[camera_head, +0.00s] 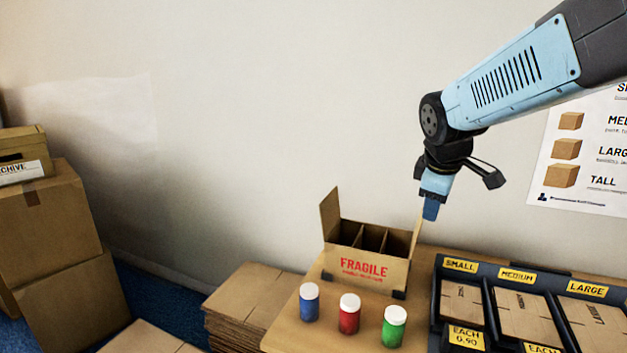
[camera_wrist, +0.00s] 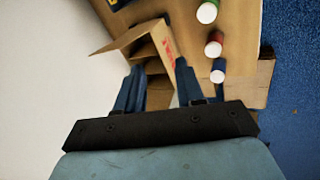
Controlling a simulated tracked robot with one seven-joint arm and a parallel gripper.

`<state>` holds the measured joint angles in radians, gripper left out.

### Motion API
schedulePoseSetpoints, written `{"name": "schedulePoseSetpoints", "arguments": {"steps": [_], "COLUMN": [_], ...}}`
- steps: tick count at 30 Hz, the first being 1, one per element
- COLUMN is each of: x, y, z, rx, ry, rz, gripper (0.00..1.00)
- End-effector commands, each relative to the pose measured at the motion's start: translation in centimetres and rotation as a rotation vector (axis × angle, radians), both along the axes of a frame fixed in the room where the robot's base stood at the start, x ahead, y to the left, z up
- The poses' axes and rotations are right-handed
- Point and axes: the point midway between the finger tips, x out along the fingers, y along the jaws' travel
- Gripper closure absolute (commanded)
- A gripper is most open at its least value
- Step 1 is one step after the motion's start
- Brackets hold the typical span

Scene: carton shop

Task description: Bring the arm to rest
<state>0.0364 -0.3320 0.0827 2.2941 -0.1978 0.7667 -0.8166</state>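My arm reaches in from the upper right in the head view, and my gripper (camera_head: 431,208) hangs downward just above the right edge of the carton. In the wrist view the two blue fingers of my gripper (camera_wrist: 159,66) stand apart, with nothing seen held between them. The open cardboard carton (camera_head: 362,268) marked FRAGILE stands on the table, its dividers and raised flaps showing; the carton (camera_wrist: 128,38) lies beyond the fingers in the wrist view. I cannot tell whether the fingers touch its flap.
A blue jar (camera_head: 309,303), a red jar (camera_head: 349,315) and a green jar (camera_head: 394,327), all white-lidded, stand before the carton. A black sorter (camera_head: 476,283) with flat cartons is at right. Flat cardboard (camera_head: 245,300) is stacked left of the table; boxes (camera_head: 45,225) stand far left. A wall is behind.

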Motion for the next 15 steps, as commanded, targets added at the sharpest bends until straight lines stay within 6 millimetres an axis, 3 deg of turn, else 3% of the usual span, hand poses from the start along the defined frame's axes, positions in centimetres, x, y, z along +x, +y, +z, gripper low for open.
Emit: {"name": "schedulePoseSetpoints", "arguments": {"steps": [6,15], "x": [-5.9,-12.9], "y": [0.1,0.4], "z": [1.1,1.0], "rx": [0.187,0.45], "ry": [-0.068,-0.123], "rz": [-0.304,-0.685], "gripper": [0.62,0.62]}}
